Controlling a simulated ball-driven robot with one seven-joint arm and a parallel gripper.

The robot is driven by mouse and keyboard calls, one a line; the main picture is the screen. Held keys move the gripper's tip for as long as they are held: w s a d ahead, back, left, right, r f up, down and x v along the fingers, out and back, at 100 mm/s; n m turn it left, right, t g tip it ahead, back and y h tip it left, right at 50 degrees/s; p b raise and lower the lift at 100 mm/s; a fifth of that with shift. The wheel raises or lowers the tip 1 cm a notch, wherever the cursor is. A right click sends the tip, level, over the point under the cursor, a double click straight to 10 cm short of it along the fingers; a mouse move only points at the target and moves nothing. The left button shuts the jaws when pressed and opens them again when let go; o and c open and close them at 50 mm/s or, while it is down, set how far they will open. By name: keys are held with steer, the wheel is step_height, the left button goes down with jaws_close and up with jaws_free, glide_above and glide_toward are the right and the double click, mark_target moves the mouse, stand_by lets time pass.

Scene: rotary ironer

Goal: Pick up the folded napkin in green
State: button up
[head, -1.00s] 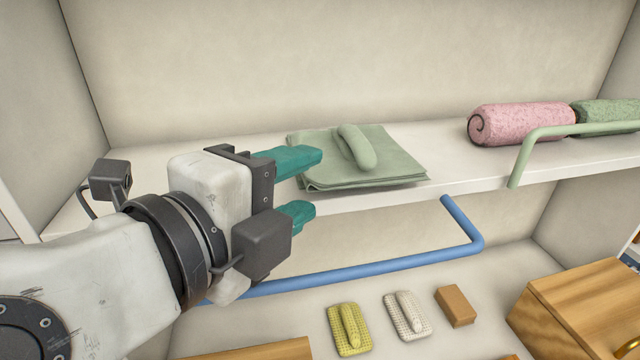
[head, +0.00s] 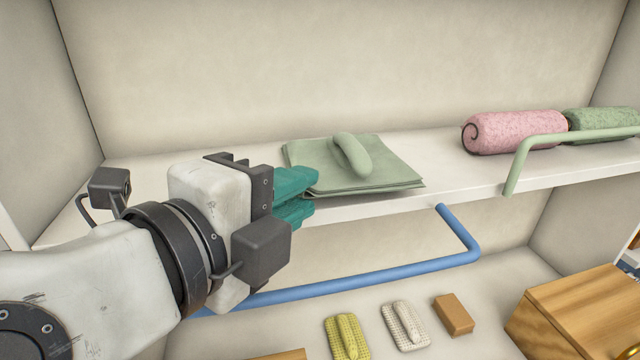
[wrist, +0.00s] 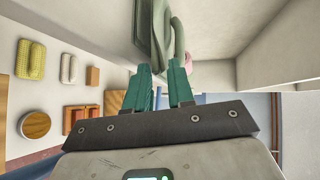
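The folded napkin in green (head: 385,172) lies flat on the white shelf, with a green arched handle (head: 356,156) on top. My gripper (head: 318,189) is at its near left edge, one teal finger above the other. The fingers are close together, with the napkin's edge seemingly between their tips; the near left corner is hidden by them. In the wrist view the napkin (wrist: 145,25) is edge-on beyond the fingertips (wrist: 161,68), which stand a narrow gap apart with green cloth in line with the gap.
A pink roll (head: 515,132) and a green roll (head: 605,124) lie at the shelf's right, behind a pale green rail (head: 520,160). A blue bar (head: 370,268) runs below the shelf. Below are yellow (head: 346,337) and white (head: 405,325) handled pads, a brown block (head: 453,314) and a wooden box (head: 580,310).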

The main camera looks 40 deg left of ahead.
jaws_close()
steer(key=shift+r, duration=0.1)
step_height(320, 180, up, 2)
steer(key=shift+r+p, duration=0.15)
steer(key=shift+p, duration=0.35)
steer(key=r+v, duration=0.2)
steer(key=v, duration=1.2)
steer(key=shift+r, duration=0.2)
steer(key=shift+s, duration=0.15)
